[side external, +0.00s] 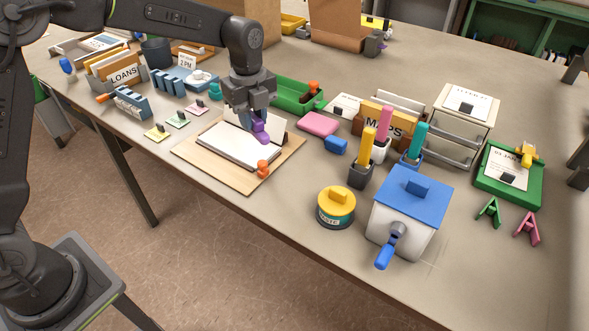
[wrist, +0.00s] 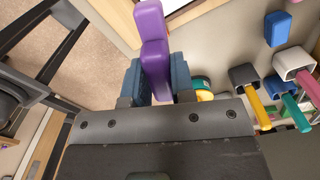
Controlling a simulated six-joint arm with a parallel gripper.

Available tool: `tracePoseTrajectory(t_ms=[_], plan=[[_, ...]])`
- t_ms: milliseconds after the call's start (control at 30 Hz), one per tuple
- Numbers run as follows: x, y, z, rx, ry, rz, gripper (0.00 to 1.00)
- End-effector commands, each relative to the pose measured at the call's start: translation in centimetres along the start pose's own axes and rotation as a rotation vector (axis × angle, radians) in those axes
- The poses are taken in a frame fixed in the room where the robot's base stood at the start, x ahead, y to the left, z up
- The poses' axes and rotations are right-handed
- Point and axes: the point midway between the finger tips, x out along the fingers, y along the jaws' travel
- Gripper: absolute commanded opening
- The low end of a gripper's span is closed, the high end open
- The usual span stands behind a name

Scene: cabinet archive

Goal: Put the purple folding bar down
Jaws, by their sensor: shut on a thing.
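The purple folding bar (side external: 261,132) is in my gripper (side external: 246,118), over the right part of a white paper sheet (side external: 238,146) on a wooden board (side external: 198,160). In the wrist view the purple bar (wrist: 153,45) sticks out from between the blue fingertips of my gripper (wrist: 156,82), which are shut on it. I cannot tell whether the bar touches the paper.
An orange knob-like piece (side external: 263,169) stands at the board's front right. A pink block (side external: 317,123) and a blue block (side external: 335,145) lie to the right. A green tray (side external: 290,97) is behind. Small colored cards (side external: 157,133) lie to the left.

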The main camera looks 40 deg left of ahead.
Motion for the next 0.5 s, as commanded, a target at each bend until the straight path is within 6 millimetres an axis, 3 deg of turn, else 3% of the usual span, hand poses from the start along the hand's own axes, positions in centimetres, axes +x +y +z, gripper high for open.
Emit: tracePoseTrajectory(t_ms=[500], plan=[[5.8, -4.7, -9.0, 0.038, 0.000, 0.002, 0.04]])
